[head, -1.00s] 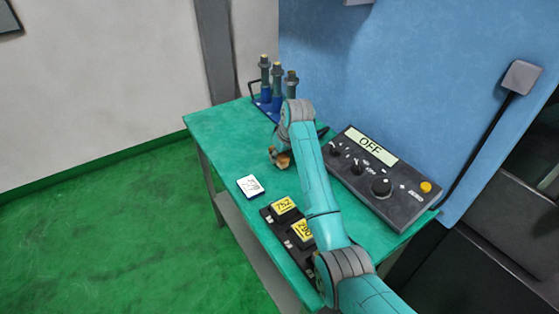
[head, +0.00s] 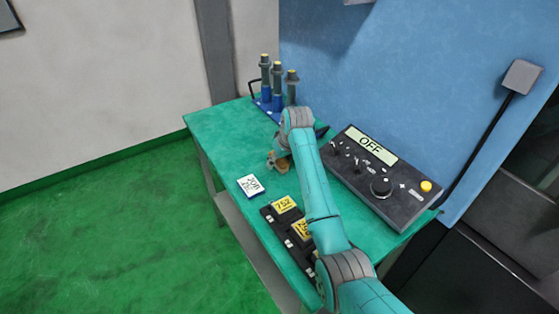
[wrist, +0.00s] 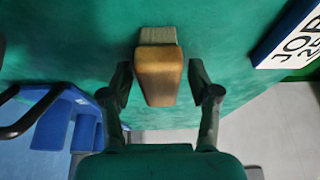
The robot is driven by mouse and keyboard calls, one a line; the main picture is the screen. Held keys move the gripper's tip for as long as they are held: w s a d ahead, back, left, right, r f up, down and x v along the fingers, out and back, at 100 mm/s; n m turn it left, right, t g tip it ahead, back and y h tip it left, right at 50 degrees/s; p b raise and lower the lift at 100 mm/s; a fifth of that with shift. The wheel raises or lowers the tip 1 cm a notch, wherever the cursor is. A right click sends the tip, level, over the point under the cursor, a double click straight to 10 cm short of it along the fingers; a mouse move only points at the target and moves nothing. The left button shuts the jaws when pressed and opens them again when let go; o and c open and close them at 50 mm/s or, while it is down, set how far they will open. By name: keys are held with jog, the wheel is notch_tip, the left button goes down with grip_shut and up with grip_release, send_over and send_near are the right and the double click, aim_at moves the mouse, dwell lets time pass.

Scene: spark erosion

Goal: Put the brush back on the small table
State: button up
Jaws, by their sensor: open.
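The brush (wrist: 159,75) has a brown wooden body and a grey-green end, and it shows between my fingers in the wrist view. My gripper (wrist: 159,70) is open, with one finger on each side of the brush and a visible gap on both sides. In the head view the brush (head: 281,164) is a small brown shape beside the end of my arm, partly hidden by it. It is over the green small table (head: 222,140) and appears to rest on its top. Exact contact with the top is hard to tell.
A blue holder (head: 262,104) with several upright tools stands at the table's far end. A white job card (head: 250,186) lies near the left edge. A black tray (head: 272,217) with yellow-labelled blocks is in front. A control box (head: 375,190) reading OFF sits on the right.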

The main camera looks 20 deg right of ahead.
jog(key=v, duration=1.2)
